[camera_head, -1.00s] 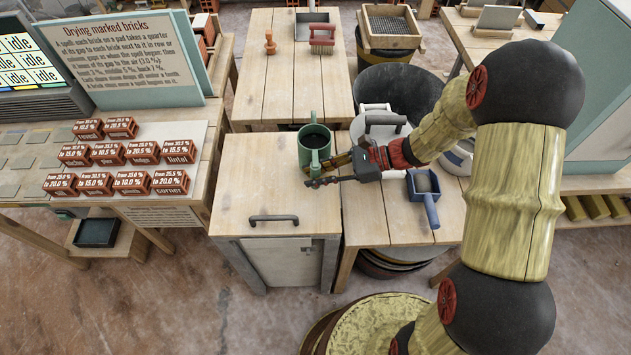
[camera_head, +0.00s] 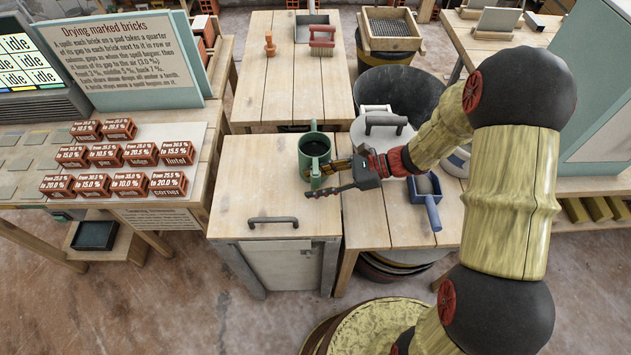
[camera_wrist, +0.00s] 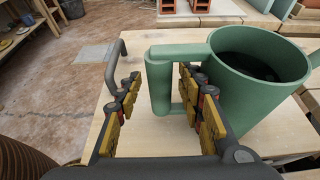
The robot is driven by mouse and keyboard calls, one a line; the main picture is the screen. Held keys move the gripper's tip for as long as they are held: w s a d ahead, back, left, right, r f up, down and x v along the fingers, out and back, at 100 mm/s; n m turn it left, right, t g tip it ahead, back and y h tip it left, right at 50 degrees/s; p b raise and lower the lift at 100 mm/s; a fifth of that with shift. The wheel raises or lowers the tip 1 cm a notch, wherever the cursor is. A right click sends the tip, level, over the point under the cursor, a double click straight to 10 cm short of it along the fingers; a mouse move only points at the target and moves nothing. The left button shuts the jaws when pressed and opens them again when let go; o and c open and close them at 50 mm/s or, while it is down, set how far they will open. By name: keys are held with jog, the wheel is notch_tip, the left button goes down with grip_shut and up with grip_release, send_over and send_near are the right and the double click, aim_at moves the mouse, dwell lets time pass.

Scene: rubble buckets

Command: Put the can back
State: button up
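The can is a green, mug-like vessel (camera_head: 314,146) with a dark inside and a side handle. It appears upright on the wooden top of the cabinet (camera_head: 245,185), near its right side. In the wrist view the can (camera_wrist: 258,95) fills the right, with its handle (camera_wrist: 160,85) toward the middle. My gripper (camera_head: 330,180) is at the handle, to the front right of the can. In the wrist view the fingers of my gripper (camera_wrist: 160,100) stand apart on either side of the handle, with a visible gap on the left. The can's base is partly hidden by a finger.
A blue dustpan-like scoop (camera_head: 424,192) and a lidded bucket (camera_head: 385,125) are right of my gripper. The cabinet's grey pull handle (camera_head: 273,221) is in front. Marked bricks (camera_head: 110,155) sit on the left table. The cabinet top left of the can is clear.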

jog(key=shift+d+r, duration=0.1)
jog(key=shift+r, duration=0.1)
jog(key=p+v, duration=0.4)
jog(key=v, duration=0.8)
jog(key=s+d+r+n+t+h, duration=0.2)
jog(key=s+r+n+h, duration=0.4)
jog(key=s+r+n, duration=0.2)
jog(key=s+d+r+n+t+h, duration=0.2)
jog(key=s+r+n+h, duration=0.5)
jog(key=r, duration=0.5)
jog(key=s+n+t, duration=0.1)
jog(key=s+n, duration=0.1)
jog(key=n, duration=0.1)
jog(key=shift+s+d, duration=0.3)
